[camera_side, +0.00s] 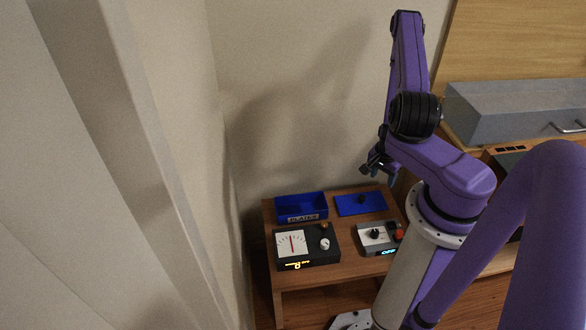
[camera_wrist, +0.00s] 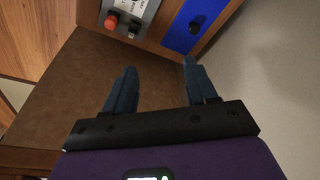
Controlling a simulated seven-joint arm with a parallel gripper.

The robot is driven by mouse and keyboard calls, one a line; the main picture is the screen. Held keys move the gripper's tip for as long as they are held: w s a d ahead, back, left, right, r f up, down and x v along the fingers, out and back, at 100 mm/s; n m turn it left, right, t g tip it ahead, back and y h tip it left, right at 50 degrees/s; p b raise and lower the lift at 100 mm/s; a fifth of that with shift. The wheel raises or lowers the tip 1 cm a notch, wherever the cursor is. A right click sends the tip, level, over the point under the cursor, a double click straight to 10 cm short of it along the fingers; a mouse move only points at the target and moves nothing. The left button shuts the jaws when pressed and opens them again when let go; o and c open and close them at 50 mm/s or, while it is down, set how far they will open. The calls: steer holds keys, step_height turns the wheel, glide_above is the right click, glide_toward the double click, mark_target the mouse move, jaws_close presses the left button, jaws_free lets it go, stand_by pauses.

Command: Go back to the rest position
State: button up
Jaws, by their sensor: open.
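My gripper (camera_side: 378,168) hangs above the back right part of a small wooden table (camera_side: 346,240) in the side view. In the wrist view my gripper (camera_wrist: 158,82) shows two dark blue fingers spread apart with nothing between them. It is open and empty, and it touches none of the panels that I can see. The arm behind it is purple and bent at the elbow.
On the table are a blue bin labelled PLATES (camera_side: 302,216), a flat blue panel with a black knob (camera_side: 361,204), a black gauge box (camera_side: 306,262) and a grey box with a red button (camera_side: 378,238). A grey case (camera_side: 515,108) sits at right. A wall stands left.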

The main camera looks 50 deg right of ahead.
steer(key=w+a+r+n+t+y, duration=0.1)
steer(key=w+a+r+n, duration=0.1)
steer(key=w+r+n, duration=0.35)
steer(key=w+a+r+n+t, duration=0.1)
steer(key=w+a+r+n, duration=0.15)
steer(key=w, duration=0.55)
steer(key=w+a+r+n+y, duration=0.1)
steer(key=a+r+n, duration=0.5)
steer(key=a, duration=0.3)
steer(key=w+a+r+n+y, duration=0.1)
steer(key=a+r+n, duration=0.5)
steer(key=a, duration=0.4)
steer(key=s+a+r+n, duration=0.3)
steer(key=s+r+n, duration=0.3)
steer(key=s, duration=0.4)
steer(key=s+a+r+n+g, duration=0.1)
steer(key=s+a+r+n, duration=0.3)
steer(key=s, duration=0.5)
step_height(320, 180, up, 2)
steer(key=shift+s+r+n+g, duration=0.2)
steer(key=shift+s+n+g, duration=0.15)
steer(key=shift+n, duration=0.65)
